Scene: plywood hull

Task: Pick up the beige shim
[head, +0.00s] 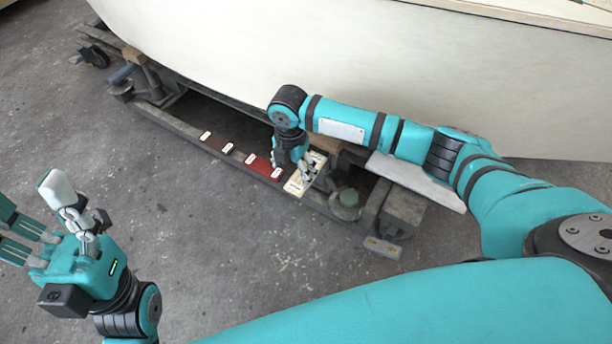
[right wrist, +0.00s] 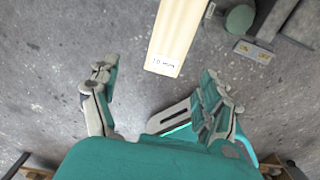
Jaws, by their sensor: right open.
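The beige shim (head: 293,188) lies on the dark rail below the pale hull, at the right end of a row of shims. In the right wrist view the beige shim (right wrist: 178,30) shows its near end, with a "10 mm" marking. My right gripper (head: 293,172) is over the shim and partly hides it. In the right wrist view its spread fingers (right wrist: 160,95) are open and empty, with the shim's end ahead of the gap between them. My left gripper (head: 62,222) is at the far left, open and empty, over the floor.
A red shim (head: 262,167) lies left of the beige one, with darker brown shims (head: 217,144) further left. A round greenish-grey knob (head: 348,197) stands right of the beige shim. The hull (head: 250,60) rises behind the rail. The concrete floor (head: 230,260) in front is clear.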

